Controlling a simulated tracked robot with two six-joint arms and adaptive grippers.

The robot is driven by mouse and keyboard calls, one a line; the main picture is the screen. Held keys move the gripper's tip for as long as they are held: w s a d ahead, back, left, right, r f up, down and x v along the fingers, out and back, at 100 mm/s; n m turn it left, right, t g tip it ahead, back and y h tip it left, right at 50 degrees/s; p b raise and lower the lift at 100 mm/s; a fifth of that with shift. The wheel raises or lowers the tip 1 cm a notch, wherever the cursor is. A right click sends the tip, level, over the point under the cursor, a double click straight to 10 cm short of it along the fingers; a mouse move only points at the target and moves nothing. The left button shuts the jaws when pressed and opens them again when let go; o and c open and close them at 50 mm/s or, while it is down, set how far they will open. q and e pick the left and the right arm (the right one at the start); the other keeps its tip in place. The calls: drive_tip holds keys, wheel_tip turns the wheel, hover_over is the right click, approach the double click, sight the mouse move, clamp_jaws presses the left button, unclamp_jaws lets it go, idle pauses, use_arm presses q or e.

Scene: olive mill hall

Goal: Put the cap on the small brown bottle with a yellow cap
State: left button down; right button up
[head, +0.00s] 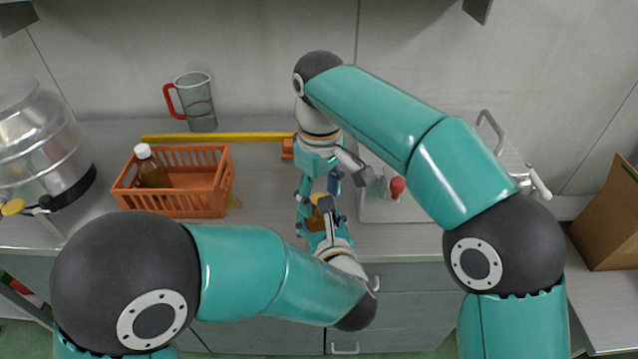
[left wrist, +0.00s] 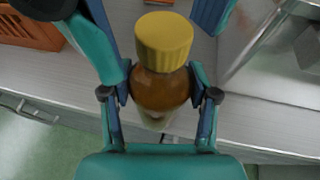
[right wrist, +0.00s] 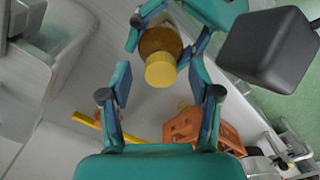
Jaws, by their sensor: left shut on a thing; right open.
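The small brown bottle (left wrist: 160,92) is upright between the fingers of my left gripper (left wrist: 162,84), which is shut on it. The yellow cap (left wrist: 164,40) sits at the top of its neck; whether it is screwed tight I cannot tell. The bottle also shows in the head view (head: 316,221), largely hidden by the grippers. In the right wrist view, the cap (right wrist: 160,70) and bottle (right wrist: 160,41) are ahead of my right gripper (right wrist: 160,84). My right gripper is open, its fingers on either side of the cap and apart from it.
An orange crate (head: 178,205) on the left holds a brown bottle with a white cap (head: 150,168). A jug with a red handle (head: 196,101), a yellow bar (head: 215,137) and a steel tank (head: 35,140) stand around it. A cardboard box (head: 608,215) is far right.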

use_arm(q)
drive_tip(key=shift+r, duration=0.1)
use_arm(e)
drive_tip(key=shift+r, duration=3.5)
